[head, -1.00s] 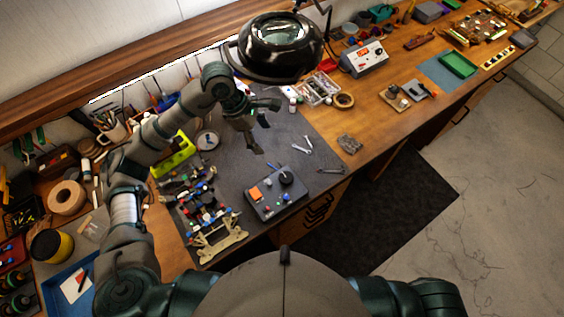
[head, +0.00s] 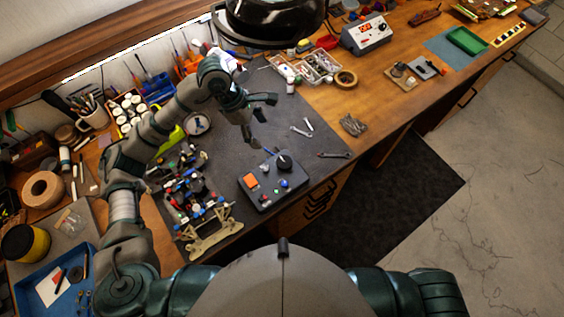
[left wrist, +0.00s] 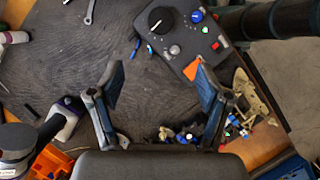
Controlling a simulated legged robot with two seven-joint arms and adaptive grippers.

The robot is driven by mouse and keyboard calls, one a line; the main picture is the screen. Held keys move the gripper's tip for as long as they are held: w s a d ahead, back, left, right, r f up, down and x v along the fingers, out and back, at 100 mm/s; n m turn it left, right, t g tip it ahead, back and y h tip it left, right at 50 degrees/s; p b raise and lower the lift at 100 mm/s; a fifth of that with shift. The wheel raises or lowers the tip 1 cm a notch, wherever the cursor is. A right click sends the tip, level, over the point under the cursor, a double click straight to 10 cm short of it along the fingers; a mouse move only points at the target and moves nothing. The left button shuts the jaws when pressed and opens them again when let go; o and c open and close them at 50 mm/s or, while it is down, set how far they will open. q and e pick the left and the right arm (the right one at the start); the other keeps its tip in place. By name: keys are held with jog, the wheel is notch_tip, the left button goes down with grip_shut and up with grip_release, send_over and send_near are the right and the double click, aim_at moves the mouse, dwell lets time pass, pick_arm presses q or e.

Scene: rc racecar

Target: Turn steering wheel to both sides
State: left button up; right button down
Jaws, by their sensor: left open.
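A dark grey control box (head: 258,196) lies on the dark mat, with a round black knob (head: 284,162), an orange square and small coloured buttons. The knob, with a white line on it, also shows at the top of the left wrist view (left wrist: 160,20). My left gripper (head: 259,124) is open and empty above the mat, behind and left of the knob, touching nothing. In the left wrist view its two fingers (left wrist: 157,76) are spread over bare mat. The racecar chassis (head: 215,225), with coloured parts, stands left of the box. My right gripper is out of view.
Wrenches (head: 300,131) and pliers (head: 353,125) lie right of my gripper. A black magnifier lamp (head: 270,28) hangs over the bench's back. Tape, a parts tray and a power supply (head: 367,35) stand farther right.

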aim_at(284, 162)
pick_arm(q)
jog(key=p+x, duration=0.2)
jog(key=x, duration=1.4)
jog(key=shift+d, duration=0.15)
jog(key=shift+d+f, duration=0.1)
jog(key=shift+f, duration=0.4)
jog(key=shift+d, duration=0.15)
jog(key=c, duration=1.2)
